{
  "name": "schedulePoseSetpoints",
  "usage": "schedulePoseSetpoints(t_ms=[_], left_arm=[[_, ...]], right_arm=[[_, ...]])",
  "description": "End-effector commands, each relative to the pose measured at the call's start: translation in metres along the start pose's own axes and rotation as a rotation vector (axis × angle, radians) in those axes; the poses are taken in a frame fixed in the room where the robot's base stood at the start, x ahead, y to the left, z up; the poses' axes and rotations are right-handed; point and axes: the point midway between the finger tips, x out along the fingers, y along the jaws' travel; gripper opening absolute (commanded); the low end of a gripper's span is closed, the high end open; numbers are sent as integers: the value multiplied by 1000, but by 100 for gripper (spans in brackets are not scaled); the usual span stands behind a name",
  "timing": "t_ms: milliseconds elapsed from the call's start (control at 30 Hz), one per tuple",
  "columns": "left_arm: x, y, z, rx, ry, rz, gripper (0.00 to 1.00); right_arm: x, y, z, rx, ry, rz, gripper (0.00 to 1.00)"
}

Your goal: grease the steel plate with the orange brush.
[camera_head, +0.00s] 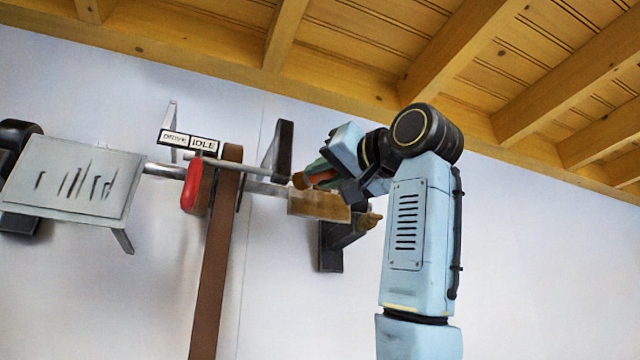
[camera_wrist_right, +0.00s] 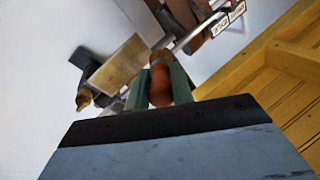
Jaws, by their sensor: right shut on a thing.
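The grey steel plate (camera_head: 75,182) is at the left in the head view, tilted, with several dark streaks on its face. My right gripper (camera_head: 318,174) is well to the right of the plate. It is shut on the orange brush (camera_head: 322,177), apart from the plate. In the right wrist view the brush's rounded orange handle (camera_wrist_right: 160,88) sits between the two green fingers (camera_wrist_right: 159,92), with a tan part beyond it. My fingers partly hide the brush in the head view. My left gripper is not in view.
Between plate and gripper are a red disc (camera_head: 193,185), a brown belt (camera_head: 215,270) and a sign reading DRIVE IDLE (camera_head: 188,141). The wooden ceiling (camera_head: 350,40) is above.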

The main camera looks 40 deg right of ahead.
Motion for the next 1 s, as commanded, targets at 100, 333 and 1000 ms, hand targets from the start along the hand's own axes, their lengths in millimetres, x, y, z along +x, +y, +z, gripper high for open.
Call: schedulePoseSetpoints(t_ms=[100,333,1000], left_arm=[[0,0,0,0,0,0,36],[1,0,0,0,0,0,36],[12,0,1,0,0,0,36]], right_arm=[[-1,-1,0,0,1,0,0],[-2,-1,0,0,1,-1,0],[-29,-11,-2,1,1,0,0]])
